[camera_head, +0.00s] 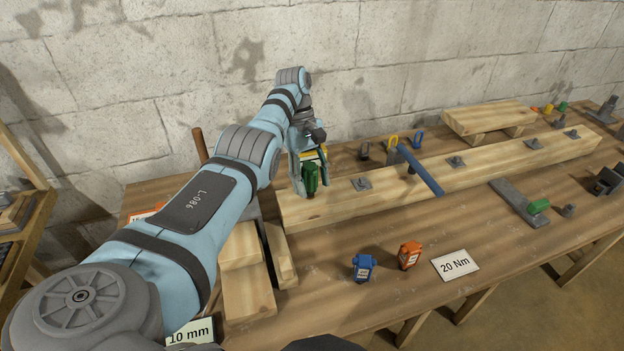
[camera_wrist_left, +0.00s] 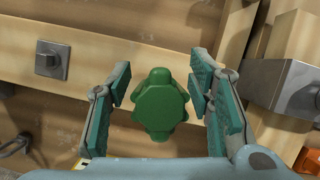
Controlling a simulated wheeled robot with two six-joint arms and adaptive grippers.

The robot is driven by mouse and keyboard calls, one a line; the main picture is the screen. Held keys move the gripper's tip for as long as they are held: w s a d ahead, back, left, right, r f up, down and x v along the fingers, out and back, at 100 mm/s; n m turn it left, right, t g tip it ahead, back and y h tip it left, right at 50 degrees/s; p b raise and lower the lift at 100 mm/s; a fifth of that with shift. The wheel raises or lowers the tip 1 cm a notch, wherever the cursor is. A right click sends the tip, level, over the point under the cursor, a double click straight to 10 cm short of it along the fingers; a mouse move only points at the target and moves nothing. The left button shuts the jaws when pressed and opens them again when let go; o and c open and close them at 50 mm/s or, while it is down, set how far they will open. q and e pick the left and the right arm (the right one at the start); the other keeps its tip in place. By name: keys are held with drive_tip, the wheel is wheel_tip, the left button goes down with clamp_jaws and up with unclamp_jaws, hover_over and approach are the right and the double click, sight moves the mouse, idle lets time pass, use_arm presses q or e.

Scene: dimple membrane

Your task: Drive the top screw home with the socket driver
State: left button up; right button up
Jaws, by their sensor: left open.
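A green tool head (camera_head: 311,178) stands at the near left end of a long wooden beam (camera_head: 330,205). My left gripper (camera_head: 309,160) is over it. In the left wrist view the green tool (camera_wrist_left: 160,105) sits between the open fingers (camera_wrist_left: 162,100), with a gap on each side. What is under it is hidden. Square plates with bolt heads sit along the beam, one (camera_head: 362,184) just right of the gripper; a plate shows in the left wrist view (camera_wrist_left: 50,60). A blue tool (camera_head: 363,267) and an orange tool (camera_head: 409,254) stand on the bench. I cannot tell which is the socket driver.
A blue bar (camera_head: 420,171) crosses the beam. Wood blocks (camera_head: 248,285) and a grey metal part (camera_wrist_left: 280,80) lie close to the gripper. A "20 Nm" card (camera_head: 455,264) and a "10 mm" card (camera_head: 190,333) lie in front. The bench's front middle is mostly clear.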

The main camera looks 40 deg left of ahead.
use_arm(q)
drive_tip(key=shift+o, duration=1.4)
drive_tip(key=n+p, duration=0.1)
drive_tip(key=p, duration=0.2)
drive_tip(key=n+t+p, duration=0.1)
drive_tip(key=n+p, duration=0.1)
drive_tip(key=p, duration=0.1)
drive_tip(key=n+t+p, duration=0.1)
drive_tip(key=n+p, duration=0.1)
drive_tip(key=p, duration=0.1)
drive_tip(key=shift+w+r, duration=0.2)
drive_tip(key=shift+r, duration=0.15)
drive_tip(key=shift+f+n+p, duration=0.1)
drive_tip(key=shift+n+p, duration=0.4)
drive_tip(key=shift+p, duration=0.05)
drive_tip(key=shift+w+f+t, duration=0.1)
drive_tip(key=shift+f+t, duration=0.2)
